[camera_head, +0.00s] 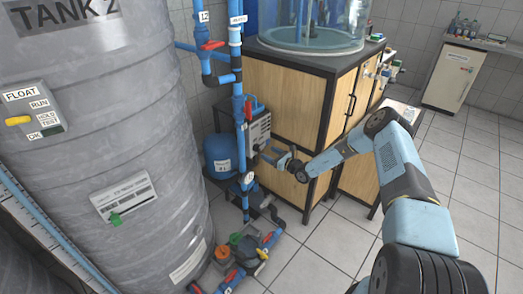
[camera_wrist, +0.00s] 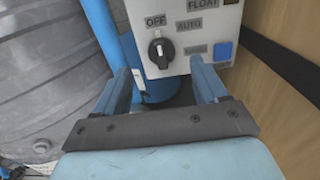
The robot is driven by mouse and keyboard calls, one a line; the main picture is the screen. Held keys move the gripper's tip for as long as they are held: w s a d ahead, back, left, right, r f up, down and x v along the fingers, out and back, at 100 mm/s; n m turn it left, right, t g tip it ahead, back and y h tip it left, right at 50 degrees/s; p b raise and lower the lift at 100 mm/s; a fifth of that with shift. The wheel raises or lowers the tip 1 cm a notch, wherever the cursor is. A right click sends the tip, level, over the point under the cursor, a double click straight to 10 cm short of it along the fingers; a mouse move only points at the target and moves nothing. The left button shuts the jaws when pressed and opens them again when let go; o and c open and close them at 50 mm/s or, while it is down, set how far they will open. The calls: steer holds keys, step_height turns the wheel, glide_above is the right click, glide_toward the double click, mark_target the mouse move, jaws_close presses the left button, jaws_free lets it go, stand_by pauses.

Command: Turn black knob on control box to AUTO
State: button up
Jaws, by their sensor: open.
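The control box (camera_wrist: 180,58) is a light grey panel at the top of the wrist view, with labels OFF, AUTO and FLOAT. The black knob (camera_wrist: 161,52) sits on its lower left part, below the OFF label; its white mark appears to point up toward OFF. A blue square (camera_wrist: 223,51) is at the panel's lower right. In the head view the control box (camera_head: 258,135) stands beside the wooden cabinet. My gripper (camera_wrist: 165,80) is open and empty, its fingers pointing at the panel, with the knob showing between them. It also shows in the head view (camera_head: 272,154), close to the box.
A large grey tank (camera_head: 100,130) fills the left. Blue vertical pipes (camera_head: 239,100) with red valves run just left of the control box. A wooden cabinet (camera_head: 283,95) stands to the right. Pumps and fittings (camera_head: 245,255) lie on the floor below. Tiled floor is clear at front right.

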mark_target(257, 148)
steer(key=x, duration=0.6)
steer(key=shift+a, duration=0.2)
steer(key=shift+w, duration=0.1)
steer(key=shift+d, duration=0.1)
steer(key=c, duration=1.1)
